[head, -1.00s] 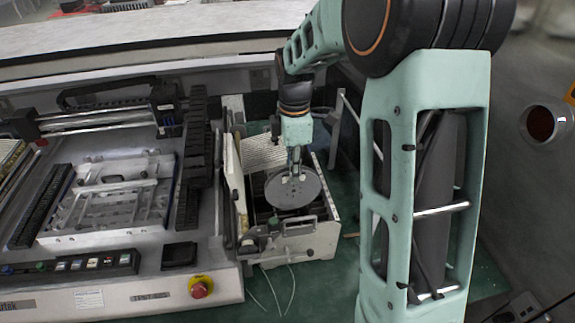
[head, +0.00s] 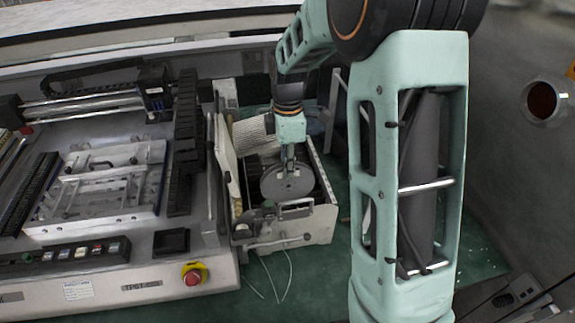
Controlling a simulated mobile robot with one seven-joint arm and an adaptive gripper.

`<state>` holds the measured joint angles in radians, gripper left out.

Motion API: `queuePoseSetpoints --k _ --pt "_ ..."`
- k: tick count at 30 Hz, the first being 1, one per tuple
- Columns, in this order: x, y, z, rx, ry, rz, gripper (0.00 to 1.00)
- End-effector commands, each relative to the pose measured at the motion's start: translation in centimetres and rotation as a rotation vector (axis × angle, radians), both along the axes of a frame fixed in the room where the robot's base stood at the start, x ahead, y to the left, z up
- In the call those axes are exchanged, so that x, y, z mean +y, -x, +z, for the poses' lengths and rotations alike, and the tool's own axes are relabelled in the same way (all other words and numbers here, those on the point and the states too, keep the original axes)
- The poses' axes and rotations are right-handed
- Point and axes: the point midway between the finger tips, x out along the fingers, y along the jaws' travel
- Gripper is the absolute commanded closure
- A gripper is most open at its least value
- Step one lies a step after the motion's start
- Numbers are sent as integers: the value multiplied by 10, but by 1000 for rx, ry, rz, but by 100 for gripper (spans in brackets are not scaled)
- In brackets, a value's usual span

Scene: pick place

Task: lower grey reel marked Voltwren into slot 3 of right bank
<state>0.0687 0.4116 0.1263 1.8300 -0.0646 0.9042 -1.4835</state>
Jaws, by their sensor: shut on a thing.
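My gripper (head: 288,168) points down and is shut on the grey reel (head: 287,187), a flat round disc with small holes near its middle. The reel is tilted, with its face towards the camera. It is over the open slotted bank (head: 318,228), a pale box with dark slots to the right of the machine. The reel covers much of the slots, so I cannot tell which slot lies under it or whether its lower edge is inside one. No marking can be read on the reel.
A metal handle (head: 296,208) and clamp parts stand at the bank's front edge. The large machine (head: 110,240) with a red stop button (head: 193,276) fills the left. A pale upright panel (head: 228,150) borders the bank's left side.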

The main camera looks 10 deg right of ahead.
Motion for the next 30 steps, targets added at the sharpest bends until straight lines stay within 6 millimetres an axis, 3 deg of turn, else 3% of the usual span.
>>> queuePoseSetpoints --k 8,30 --pt "0 0 -3 0 0 0 100" --pt "1 0 -36 0 0 0 100"
